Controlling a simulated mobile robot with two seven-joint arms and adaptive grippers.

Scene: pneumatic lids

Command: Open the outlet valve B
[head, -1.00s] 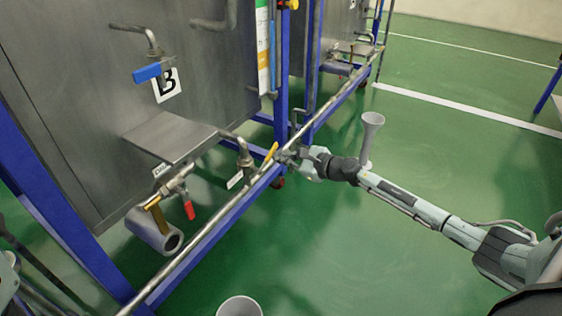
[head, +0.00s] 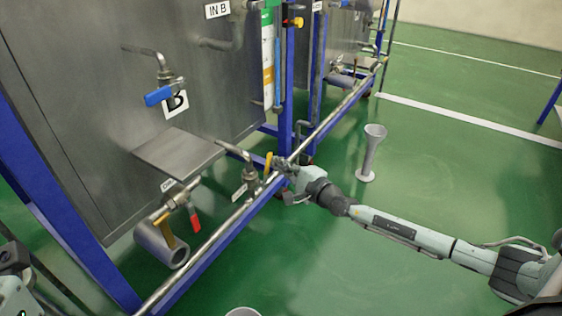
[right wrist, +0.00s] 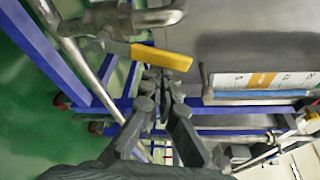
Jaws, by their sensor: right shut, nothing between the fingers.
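A small valve (head: 251,178) with a yellow lever (head: 268,162) sits low at the tank's front right corner, by the frame rail. Its tag (head: 239,193) is too small to read, so I cannot confirm it is outlet valve B. My right gripper (head: 283,167) is shut and empty, just right of the lever. In the right wrist view the yellow lever (right wrist: 161,57) lies just beyond the shut fingertips (right wrist: 163,82); I cannot tell whether they touch. My left gripper does not show clearly; only part of my left arm is at the left edge.
A red-handled valve (head: 195,222) hangs lower left. A blue rail (head: 215,250) and steel pipe run along the front. A grey funnel-topped stand (head: 370,155) stands on open green floor.

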